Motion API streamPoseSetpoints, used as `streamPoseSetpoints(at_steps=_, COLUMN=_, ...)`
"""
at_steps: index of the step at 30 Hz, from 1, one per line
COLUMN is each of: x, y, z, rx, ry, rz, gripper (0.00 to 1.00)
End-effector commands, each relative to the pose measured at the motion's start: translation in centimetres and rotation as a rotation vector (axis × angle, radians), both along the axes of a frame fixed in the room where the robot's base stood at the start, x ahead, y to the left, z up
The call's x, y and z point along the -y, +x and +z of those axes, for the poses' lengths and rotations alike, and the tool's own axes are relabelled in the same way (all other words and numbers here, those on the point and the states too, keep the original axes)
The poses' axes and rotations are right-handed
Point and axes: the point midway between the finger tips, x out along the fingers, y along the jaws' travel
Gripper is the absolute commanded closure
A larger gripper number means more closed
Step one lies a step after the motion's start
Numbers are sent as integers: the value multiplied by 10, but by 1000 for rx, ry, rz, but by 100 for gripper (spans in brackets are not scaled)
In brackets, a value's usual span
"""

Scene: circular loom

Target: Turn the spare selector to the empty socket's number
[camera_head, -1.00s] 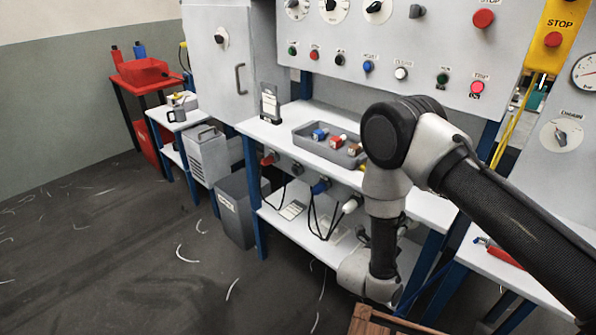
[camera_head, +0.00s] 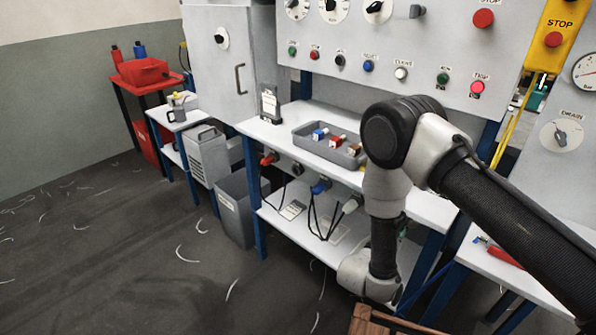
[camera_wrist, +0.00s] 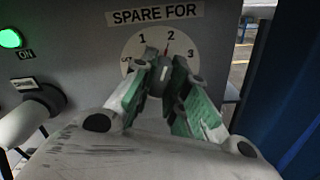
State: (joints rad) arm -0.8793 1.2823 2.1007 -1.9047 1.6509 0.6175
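The spare selector's pale dial (camera_wrist: 131,47) is ahead in the wrist view, under a label reading "SPARE FOR". It shows the numbers 1, 2 and 3, with part of another mark at its left edge. A small red mark shows just below the 2. My gripper (camera_wrist: 165,60) has its green-padded fingers on both sides of the dark grey knob (camera_wrist: 158,80) and appears closed on it. The fingers hide part of the dial. In the head view, a socket without a plug (camera_head: 297,169) sits between the red plug (camera_head: 268,159) and the blue plug (camera_head: 320,186).
A white plug (camera_head: 351,204) is in the row under the bench. In the wrist view a pale plug (camera_wrist: 25,120) and a lit green lamp (camera_wrist: 10,38) are at left, and a blue post (camera_wrist: 285,80) stands close at right. A grey tray (camera_head: 305,142) lies on the bench.

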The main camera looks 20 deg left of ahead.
Motion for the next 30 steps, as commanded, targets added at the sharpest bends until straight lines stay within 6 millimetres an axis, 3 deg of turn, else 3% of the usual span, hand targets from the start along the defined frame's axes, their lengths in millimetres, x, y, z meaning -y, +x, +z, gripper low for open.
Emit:
streamPoseSetpoints(at_steps=3, x=0, y=0, z=0, rx=-1, ry=-2, rz=0, gripper=64)
streamPoseSetpoints(at_steps=12, x=-1, y=-2, z=0, rx=-1, ry=-4, rz=1, gripper=64)
streamPoseSetpoints(at_steps=24, x=-22, y=-57, z=0, rx=-1, ry=-4, rz=3, gripper=64)
streamPoseSetpoints(at_steps=30, x=-24, y=-66, z=0, rx=0, ry=-4, rz=0, gripper=64)
